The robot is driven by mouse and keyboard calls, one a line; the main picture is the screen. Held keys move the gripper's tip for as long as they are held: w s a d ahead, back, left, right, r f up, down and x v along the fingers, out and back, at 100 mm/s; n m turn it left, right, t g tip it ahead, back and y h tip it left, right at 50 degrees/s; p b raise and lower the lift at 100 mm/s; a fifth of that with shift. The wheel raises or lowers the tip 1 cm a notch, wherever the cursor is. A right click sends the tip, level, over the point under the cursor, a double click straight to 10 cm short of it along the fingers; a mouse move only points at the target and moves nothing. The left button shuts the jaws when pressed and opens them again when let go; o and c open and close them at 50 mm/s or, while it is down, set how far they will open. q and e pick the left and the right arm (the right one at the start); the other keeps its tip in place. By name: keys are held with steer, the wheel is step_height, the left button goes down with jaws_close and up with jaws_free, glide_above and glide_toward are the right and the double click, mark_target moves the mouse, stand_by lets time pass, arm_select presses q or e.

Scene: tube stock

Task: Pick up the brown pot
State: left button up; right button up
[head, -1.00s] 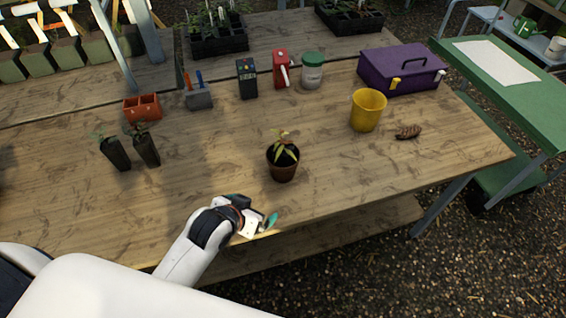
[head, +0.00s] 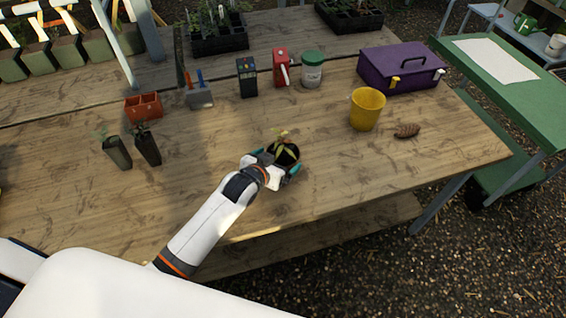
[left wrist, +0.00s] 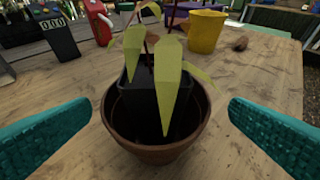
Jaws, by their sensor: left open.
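The brown pot (head: 289,152) stands upright on the wooden table near its front edge, with a small green plant in a black inner pot. In the head view it is partly hidden by my left gripper (head: 276,166). In the left wrist view the brown pot (left wrist: 156,153) sits in the middle, between the two teal fingers of the left gripper (left wrist: 160,138). The fingers are apart, one on each side of the pot, with a visible gap to its rim. My right gripper is not in view.
A yellow pot (head: 366,110) and a pine cone (head: 407,130) stand to the right. Two dark seedling pots (head: 117,152) stand left. Table around the brown pot is clear.

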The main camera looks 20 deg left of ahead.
arm_select(q)
steer(key=shift+p+x, duration=0.5)
steer(key=shift+x, duration=2)
steer(key=shift+a+r, duration=0.15)
steer(key=shift+a, duration=0.05)
steer(key=shift+c, duration=0.3)
steer(key=shift+w, duration=0.1)
steer(key=c, duration=0.7)
